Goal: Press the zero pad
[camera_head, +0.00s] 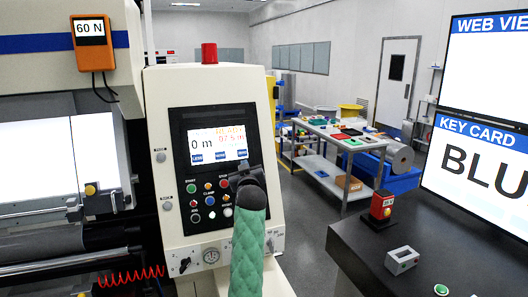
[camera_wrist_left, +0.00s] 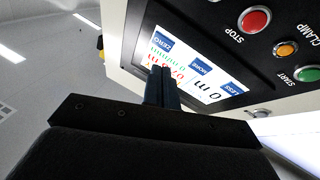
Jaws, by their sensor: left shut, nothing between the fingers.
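The zero pad (camera_head: 242,154) is a blue pad at the lower right of the lit screen (camera_head: 205,142) on the machine's control panel. The screen reads "0 m", with small orange and red text above. In the left wrist view the zero pad (camera_wrist_left: 166,43) is in clear sight, past the fingertips. My left gripper (camera_head: 243,167) is shut and empty, just below the zero pad in the head view. In the wrist view its fingertips (camera_wrist_left: 160,72) overlap the coloured screen text near that pad; I cannot tell whether they touch the screen. My right gripper is out of sight.
The less pad (camera_head: 196,157) and more pad (camera_head: 220,156) sit left of zero. Several buttons, including a red stop button (camera_wrist_left: 254,19), lie below the screen. A dark table (camera_head: 365,255) with a red box (camera_head: 381,206) stands at right.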

